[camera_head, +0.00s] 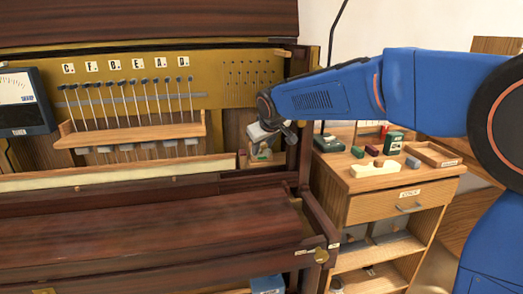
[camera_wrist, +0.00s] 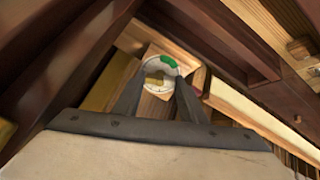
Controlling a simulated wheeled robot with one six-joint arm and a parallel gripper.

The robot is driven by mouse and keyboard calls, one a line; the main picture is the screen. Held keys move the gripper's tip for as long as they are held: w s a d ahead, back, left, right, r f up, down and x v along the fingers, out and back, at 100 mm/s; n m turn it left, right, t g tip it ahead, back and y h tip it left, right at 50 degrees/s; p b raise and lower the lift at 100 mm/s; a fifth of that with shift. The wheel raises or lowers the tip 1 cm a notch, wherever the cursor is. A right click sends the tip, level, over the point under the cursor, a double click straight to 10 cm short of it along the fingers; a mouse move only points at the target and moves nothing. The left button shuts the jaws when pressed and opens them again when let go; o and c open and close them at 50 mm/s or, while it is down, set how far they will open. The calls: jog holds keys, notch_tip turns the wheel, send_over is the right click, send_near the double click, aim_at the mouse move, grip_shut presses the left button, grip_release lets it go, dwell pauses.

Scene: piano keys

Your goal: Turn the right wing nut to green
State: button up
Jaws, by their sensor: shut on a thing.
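The wing nut (camera_wrist: 154,82) is a small brass piece at the middle of a round white dial with a green sector (camera_wrist: 168,62) at its upper right. The dial sits on a wooden block in the wrist view. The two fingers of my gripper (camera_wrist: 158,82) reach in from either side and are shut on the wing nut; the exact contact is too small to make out. In the head view my gripper (camera_head: 270,135) is in front of the block (camera_head: 262,159) at the right end of the piano, hiding most of the dial. The wing nut cannot be made out there.
The dark piano case surrounds the block closely, with a wooden side post (camera_head: 304,155) to its right. A row of hammers (camera_head: 130,100) stands to the left. A wooden cabinet (camera_head: 370,214) with small blocks and a tray (camera_head: 434,154) on top stands at the right.

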jog(key=shift+n, duration=1.9)
jog(key=n, duration=0.3)
jog(key=o, duration=1)
jog(key=shift+r, duration=0.1)
jog(key=shift+v, duration=5.45)
jog(key=shift+c, duration=0.7)
